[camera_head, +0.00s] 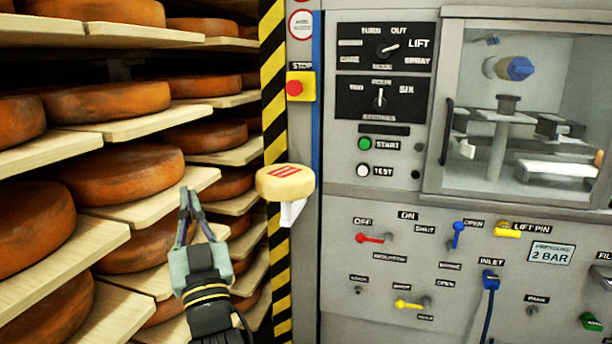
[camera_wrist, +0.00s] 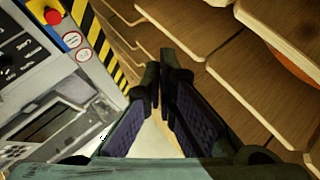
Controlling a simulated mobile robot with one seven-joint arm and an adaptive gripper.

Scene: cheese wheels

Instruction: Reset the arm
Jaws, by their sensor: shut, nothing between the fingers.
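My gripper (camera_head: 186,204) is in front of the cheese shelves at lower centre-left in the head view, pointing up. Its fingers are shut and empty. In the wrist view my gripper (camera_wrist: 160,82) shows its two dark fingers with the tips close together. My arm comes up from the bottom edge of the head view. A small pale yellow cheese with a red label (camera_head: 285,182) sits on a white bracket (camera_head: 292,212) at the striped post, to the right of my gripper and apart from it.
Wooden shelves (camera_head: 160,118) with several orange cheese wheels (camera_head: 120,174) fill the left. A black-and-yellow post (camera_head: 274,110) stands beside a grey machine panel (camera_head: 340,270) with knobs, levers and a red stop button (camera_head: 294,88). A glazed chamber (camera_head: 530,100) is at upper right.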

